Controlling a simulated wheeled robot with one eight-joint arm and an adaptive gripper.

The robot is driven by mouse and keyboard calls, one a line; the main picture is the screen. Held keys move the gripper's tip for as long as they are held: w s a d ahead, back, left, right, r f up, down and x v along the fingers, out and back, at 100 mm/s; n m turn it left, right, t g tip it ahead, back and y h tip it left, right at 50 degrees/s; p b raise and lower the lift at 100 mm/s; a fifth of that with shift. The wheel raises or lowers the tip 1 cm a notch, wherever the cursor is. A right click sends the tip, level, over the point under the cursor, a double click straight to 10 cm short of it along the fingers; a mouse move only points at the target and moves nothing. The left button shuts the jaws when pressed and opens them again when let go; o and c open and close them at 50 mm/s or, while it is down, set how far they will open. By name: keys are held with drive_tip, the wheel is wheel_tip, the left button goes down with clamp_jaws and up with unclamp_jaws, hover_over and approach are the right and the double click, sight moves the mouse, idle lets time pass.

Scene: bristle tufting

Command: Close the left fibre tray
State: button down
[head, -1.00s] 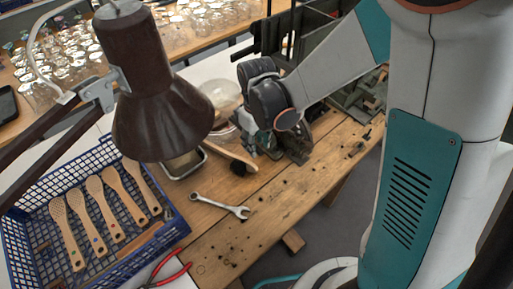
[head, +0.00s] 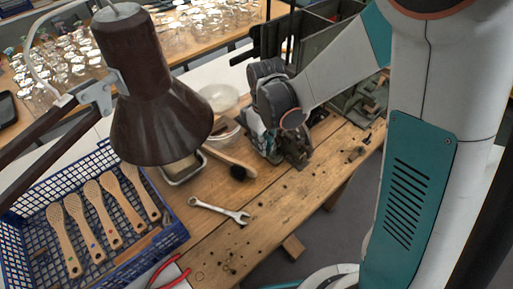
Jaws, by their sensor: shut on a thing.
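My gripper (head: 280,152) is low over the bench, below its dark round wrist joint. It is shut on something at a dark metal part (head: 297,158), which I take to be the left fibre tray. The wrist and fingers hide most of this part, so I cannot tell how far open it is. A grey-green metal holder (head: 353,102) with fibre-like pieces in it stands just behind and to the right, partly covered by my arm.
A brush (head: 237,171), a wrench (head: 219,210) and a small metal tray (head: 183,169) lie left of my gripper. A blue basket (head: 172,234) holds several wooden brush handles. A brown lamp (head: 158,100) hangs in front. The bench's right edge is close.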

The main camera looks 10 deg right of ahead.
drive_tip(key=w+d, duration=0.3)
drive_tip(key=d, duration=0.2)
drive_tip(key=shift+w+d+b, duration=0.25)
drive_tip(key=shift+w+b, duration=0.05)
drive_tip(key=shift+w, duration=0.1)
drive_tip(key=c, duration=1.6)
unclamp_jaws()
drive_tip(key=shift+o, duration=0.2)
drive_tip(key=shift+r, duration=0.15)
wheel_tip(320, 180, up, 12)
